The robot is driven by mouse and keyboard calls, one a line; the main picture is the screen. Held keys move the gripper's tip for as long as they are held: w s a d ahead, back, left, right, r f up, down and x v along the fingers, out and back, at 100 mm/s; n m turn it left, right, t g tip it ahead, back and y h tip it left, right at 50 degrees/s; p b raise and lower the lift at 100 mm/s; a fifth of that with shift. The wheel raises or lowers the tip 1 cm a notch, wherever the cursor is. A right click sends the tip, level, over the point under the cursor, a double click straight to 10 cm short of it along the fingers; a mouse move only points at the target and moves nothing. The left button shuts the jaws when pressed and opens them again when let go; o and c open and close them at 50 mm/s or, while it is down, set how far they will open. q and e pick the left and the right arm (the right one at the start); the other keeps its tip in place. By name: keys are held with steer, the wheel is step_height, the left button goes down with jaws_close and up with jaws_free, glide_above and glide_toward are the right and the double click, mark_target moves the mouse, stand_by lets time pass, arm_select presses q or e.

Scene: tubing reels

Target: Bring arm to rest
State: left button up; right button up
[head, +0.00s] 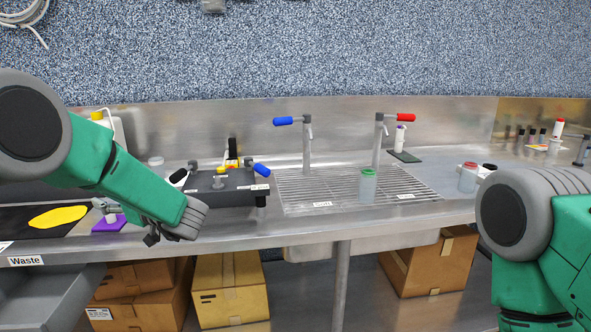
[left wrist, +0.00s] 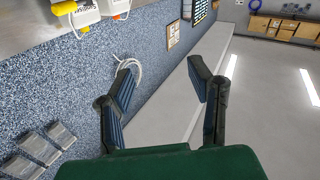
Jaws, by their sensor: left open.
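My left arm comes in from the left in the head view, in front of the steel counter (head: 250,230). Its gripper (head: 152,238) shows only as small dark parts beyond the wrist, partly hidden by the arm. In the left wrist view the two fingers of this gripper (left wrist: 160,70) are spread wide apart with nothing between them. My right arm is at the right edge of the head view, bent, and its gripper is out of view.
A bottle with a green cap (head: 368,185) stands on the drain grate (head: 300,192). A dark box (head: 235,190), a yellow piece (head: 58,217) and a purple block (head: 108,223) are near the left arm. Cardboard boxes (head: 229,290) sit below. A white coil (left wrist: 137,72) hangs on the wall.

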arm_select(q)
steer(key=s+d+f+m+t+h, duration=0.1)
steer(key=s+d+f+m+h, duration=0.3)
steer(key=f, duration=0.6)
steer(key=s+d+f+m+t+h, duration=0.1)
steer(key=s+d+f+m+h, duration=0.35)
steer(key=f, duration=0.55)
steer(key=s+d+f+m+t+h, duration=0.1)
steer(key=s+f+m+t+h, duration=0.1)
steer(key=s+f+m+h, duration=0.45)
steer(key=s+d+f+g, duration=0.1)
steer(key=s+f+g, duration=0.2)
steer(key=s, duration=0.7)
steer(key=s+d+f+g+h, duration=0.1)
steer(key=s+f+g, duration=0.2)
steer(key=s, duration=0.7)
steer(key=s+d+f+m+g+h, duration=0.1)
steer(key=s+f+g, duration=0.2)
steer(key=s, duration=0.7)
steer(key=shift+s+f+g+b, duration=0.3)
steer(key=shift+s+f+b, duration=0.1)
steer(key=shift+f, duration=0.65)
arm_select(e)
steer(key=shift+d+f, duration=0.15)
steer(key=shift+f, duration=0.15)
